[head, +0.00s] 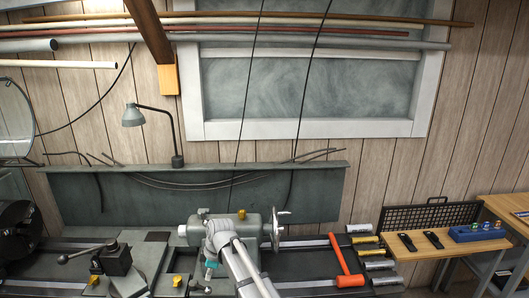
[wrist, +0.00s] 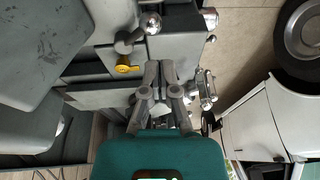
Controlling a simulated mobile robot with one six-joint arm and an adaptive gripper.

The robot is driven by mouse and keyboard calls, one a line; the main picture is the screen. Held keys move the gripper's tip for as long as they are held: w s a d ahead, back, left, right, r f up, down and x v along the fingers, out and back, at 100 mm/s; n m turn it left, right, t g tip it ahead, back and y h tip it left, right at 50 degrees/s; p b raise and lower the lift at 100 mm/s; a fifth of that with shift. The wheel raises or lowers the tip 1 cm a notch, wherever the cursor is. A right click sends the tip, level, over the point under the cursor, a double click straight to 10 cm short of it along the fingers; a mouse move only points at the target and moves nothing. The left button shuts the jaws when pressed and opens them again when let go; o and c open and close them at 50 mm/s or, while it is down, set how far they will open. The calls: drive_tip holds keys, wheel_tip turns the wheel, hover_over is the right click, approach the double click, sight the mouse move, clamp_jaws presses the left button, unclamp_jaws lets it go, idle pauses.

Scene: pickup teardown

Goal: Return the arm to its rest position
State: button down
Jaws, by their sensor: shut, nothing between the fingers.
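My gripper (wrist: 160,70) shows in the wrist view, with its teal body at the bottom and its two grey fingers pointing up the picture. The fingers are together and hold nothing. Below and around the fingertips are grey machine parts, with a yellow knob (wrist: 127,68) to their left. They appear apart from the fingers, though the gap is hard to judge. In the head view I cannot clearly make out the fingers.
A grey lathe-like machine (head: 253,228) stands in the middle of the head view. An orange hammer (head: 346,262) lies to its right. A desk lamp (head: 134,116) stands behind.

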drive_tip(key=s+d+f+m+h+b, duration=0.1)
drive_tip(key=s+d+m, duration=0.2)
drive_tip(key=d, duration=0.9)
drive_tip(key=s+d+f+m+h+b, duration=0.1)
drive_tip(key=s+d+m, duration=0.3)
drive_tip(key=d+m, duration=0.5)
drive_tip(key=s+d+f+m+h+b, duration=0.1)
drive_tip(key=s+d+m, duration=0.3)
drive_tip(key=d, duration=1.1)
drive_tip(key=f+m, duration=0.1)
drive_tip(key=m, duration=0.1)
drive_tip(key=shift+d+f+m+t+b, duration=0.3)
drive_tip(key=shift+d+f+m+b, duration=0.05)
drive_tip(key=shift+m+b, duration=0.05)
drive_tip(key=shift+s+a, duration=0.1)
drive_tip(key=shift+a, duration=0.05)
